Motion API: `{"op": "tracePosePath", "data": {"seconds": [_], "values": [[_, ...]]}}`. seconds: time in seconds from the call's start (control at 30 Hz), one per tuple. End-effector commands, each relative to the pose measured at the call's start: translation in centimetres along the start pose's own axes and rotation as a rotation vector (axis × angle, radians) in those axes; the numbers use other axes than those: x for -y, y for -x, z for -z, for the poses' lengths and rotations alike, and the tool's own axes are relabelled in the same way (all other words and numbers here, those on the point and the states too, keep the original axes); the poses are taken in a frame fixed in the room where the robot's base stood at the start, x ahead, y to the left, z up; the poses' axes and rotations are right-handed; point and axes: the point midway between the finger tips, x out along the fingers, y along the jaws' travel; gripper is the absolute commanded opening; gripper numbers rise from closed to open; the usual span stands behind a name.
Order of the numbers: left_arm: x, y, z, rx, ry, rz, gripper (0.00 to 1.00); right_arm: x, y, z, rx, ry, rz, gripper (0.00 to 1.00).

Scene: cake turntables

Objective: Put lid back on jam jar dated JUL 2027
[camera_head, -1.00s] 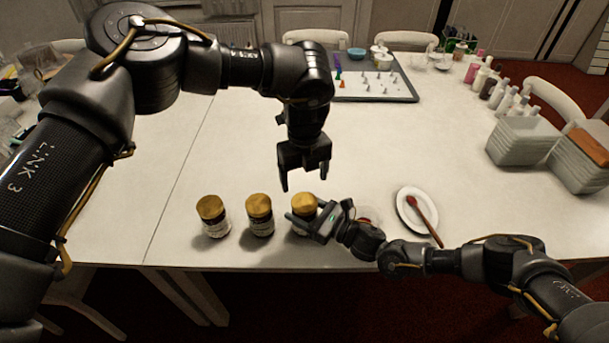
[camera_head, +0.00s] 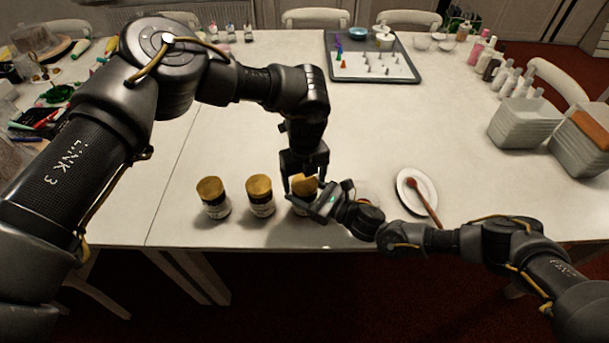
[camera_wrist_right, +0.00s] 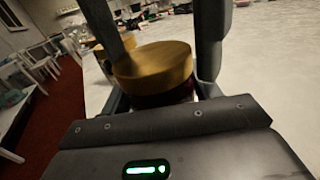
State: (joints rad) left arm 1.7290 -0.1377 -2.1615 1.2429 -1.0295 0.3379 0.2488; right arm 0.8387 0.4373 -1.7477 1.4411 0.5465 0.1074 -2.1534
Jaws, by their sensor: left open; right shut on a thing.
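Three jars with gold lids stand in a row near the table's front edge: a left jar (camera_head: 214,199), a middle jar (camera_head: 260,196) and a right jar (camera_head: 303,184). Their label dates are too small to read. My right gripper (camera_head: 314,207) is shut on the right jar, low on its body. In the right wrist view this jar's gold lid (camera_wrist_right: 152,64) shows between the fingers, above a dark red body (camera_wrist_right: 165,97). My left gripper (camera_head: 304,180) is open, pointing down, with its fingers around the right jar's lid; contact cannot be told.
A white plate (camera_head: 404,199) with a red-tipped wooden spoon (camera_head: 424,202) lies to the right. A pale round object (camera_head: 367,190) is partly hidden behind my right wrist. A grey tray (camera_head: 334,72) with small pieces lies farther back. The table centre is clear.

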Motion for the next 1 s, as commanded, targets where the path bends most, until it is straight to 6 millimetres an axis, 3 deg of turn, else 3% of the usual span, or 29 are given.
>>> {"op": "tracePosePath", "data": {"seconds": [0.1,0.43,0.63,0.67,0.7,0.83,1.0], "values": [[0.0,0.01,0.0,0.0,0.0,0.0,0.77,0.02,0.0,-0.01,0.0,0.0,0.0,0.0],[-0.01,0.03,-0.01,0.0,0.0,0.0,0.34,0.03,0.0,-0.01,0.0,0.0,0.001,0.0],[-0.03,0.03,-0.02,0.0,-0.008,0.0,0.34,0.03,0.01,-0.01,0.0,0.0,0.001,0.0],[-0.03,0.03,-0.02,0.0,-0.008,0.0,0.63,0.03,0.01,-0.01,0.0,0.0,0.001,0.0],[-0.03,0.03,-0.02,0.0,-0.008,0.0,0.68,0.04,0.01,-0.01,0.0,0.0,0.001,0.0],[-0.02,0.04,-0.02,0.0,-0.008,0.0,0.85,0.04,0.01,-0.01,0.0,0.0,0.001,0.0],[-0.01,0.04,-0.01,0.0,-0.009,0.0,0.87,0.04,0.01,-0.01,0.0,0.0,0.001,0.0]]}}
